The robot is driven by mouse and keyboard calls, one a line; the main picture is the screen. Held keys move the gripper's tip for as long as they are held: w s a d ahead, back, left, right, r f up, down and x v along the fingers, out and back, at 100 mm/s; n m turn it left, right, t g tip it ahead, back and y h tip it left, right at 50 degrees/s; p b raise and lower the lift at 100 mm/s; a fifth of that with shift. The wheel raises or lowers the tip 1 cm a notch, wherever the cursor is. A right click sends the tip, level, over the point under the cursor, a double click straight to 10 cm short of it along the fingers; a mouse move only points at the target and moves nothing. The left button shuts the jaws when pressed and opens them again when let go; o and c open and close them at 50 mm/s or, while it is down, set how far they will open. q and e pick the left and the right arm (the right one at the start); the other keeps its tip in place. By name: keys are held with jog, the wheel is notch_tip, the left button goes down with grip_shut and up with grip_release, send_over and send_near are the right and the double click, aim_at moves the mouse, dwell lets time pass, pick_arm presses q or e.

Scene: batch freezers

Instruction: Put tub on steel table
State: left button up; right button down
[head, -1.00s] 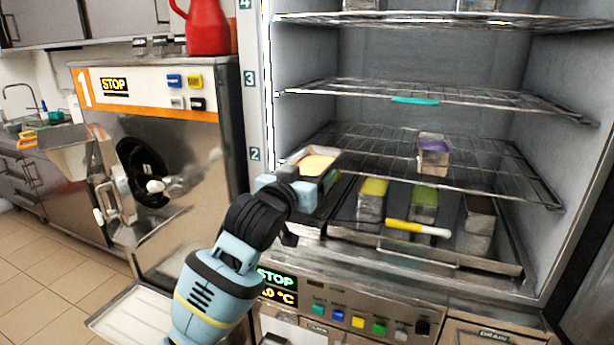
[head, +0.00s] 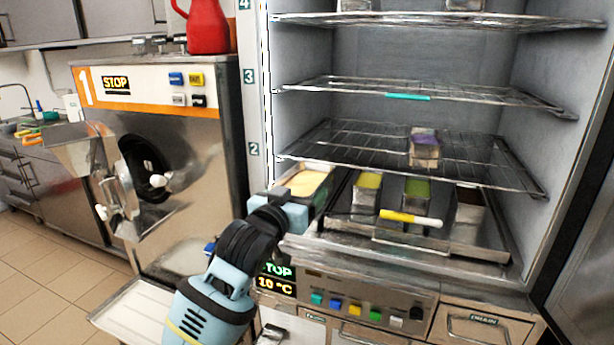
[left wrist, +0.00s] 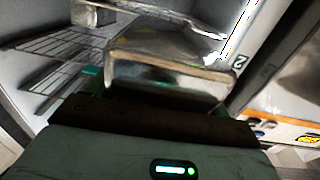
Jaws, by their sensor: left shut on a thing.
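A steel tub (head: 304,184) with pale yellow contents is held at the front left of the open freezer, near the edge of shelf 2. My left gripper (head: 284,208) is shut on its near end. In the left wrist view the metal tub (left wrist: 165,73) fills the space beyond the gripper, and the fingertips are hidden. I cannot make out a steel table for certain in these frames. My right gripper is not in view.
Wire shelf 2 (head: 360,150) carries a tub with purple contents (head: 425,147). Below it are tubs with yellow (head: 368,190) and green contents (head: 416,195) and a yellow-and-white stick (head: 410,219). A steel machine marked 1 (head: 150,120) stands left of the freezer.

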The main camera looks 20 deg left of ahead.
pick_arm(q)
jog(key=s+f+y, duration=0.1)
jog(key=s+f, duration=0.7)
jog(key=s, duration=0.3)
jog(key=s+a+f+n, duration=0.1)
jog(key=s+f, duration=0.8)
jog(key=s, duration=0.2)
jog(key=shift+a+f+y, duration=0.15)
jog(key=shift+a+y, duration=0.05)
jog(key=shift+y, duration=0.2)
jog(key=shift+s, duration=0.1)
